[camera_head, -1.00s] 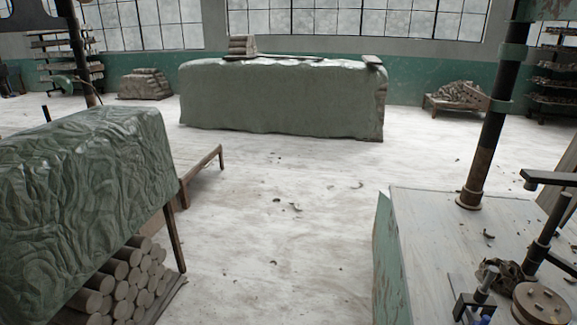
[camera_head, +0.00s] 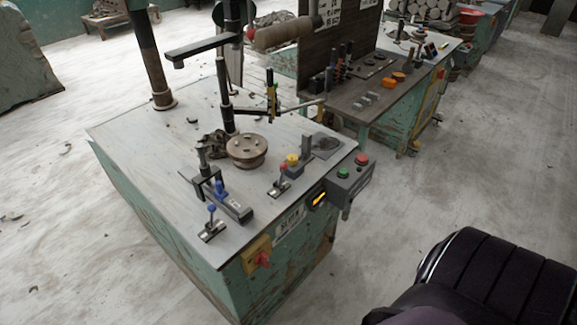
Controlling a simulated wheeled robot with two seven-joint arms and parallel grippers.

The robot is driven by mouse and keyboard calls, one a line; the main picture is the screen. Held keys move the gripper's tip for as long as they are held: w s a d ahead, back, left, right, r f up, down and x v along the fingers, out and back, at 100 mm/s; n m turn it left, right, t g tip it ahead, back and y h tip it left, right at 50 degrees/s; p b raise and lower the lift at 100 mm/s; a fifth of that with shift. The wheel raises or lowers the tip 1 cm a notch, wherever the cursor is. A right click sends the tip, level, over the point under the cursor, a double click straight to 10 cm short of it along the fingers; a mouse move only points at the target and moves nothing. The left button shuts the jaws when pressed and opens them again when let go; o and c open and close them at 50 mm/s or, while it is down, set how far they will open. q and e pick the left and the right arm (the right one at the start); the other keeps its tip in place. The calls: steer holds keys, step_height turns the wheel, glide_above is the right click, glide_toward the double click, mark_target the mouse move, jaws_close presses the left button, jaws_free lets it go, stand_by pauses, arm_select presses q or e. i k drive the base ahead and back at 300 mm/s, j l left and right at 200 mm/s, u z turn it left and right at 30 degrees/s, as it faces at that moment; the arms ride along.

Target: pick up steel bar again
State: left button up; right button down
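Nothing in the head view can be told with certainty as the steel bar. A short grey metal bar (camera_head: 234,208) lies near the front of the green workbench (camera_head: 150,170), beside a small black clamp (camera_head: 207,186). A thin rod (camera_head: 298,106) sticks out sideways from an upright stand on the same bench. Several small grey blocks (camera_head: 366,99) sit on the dark bench behind. Neither of my grippers is in view.
On the workbench are a round brown disc (camera_head: 247,150), a blue-knobbed lever (camera_head: 212,224) and a dark post (camera_head: 150,60). A button box (camera_head: 346,180) and a red switch (camera_head: 261,258) jut from its side.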

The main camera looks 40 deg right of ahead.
mark_target(233, 204)
steer(key=z, duration=0.8)
steer(key=i+j+z, duration=0.3)
steer(key=j, duration=0.65)
steer(key=j+z, duration=0.3)
steer(key=j, duration=0.6)
steer(key=i+j+z, duration=0.1)
steer(key=j+z, duration=0.15)
steer(key=j, duration=0.75)
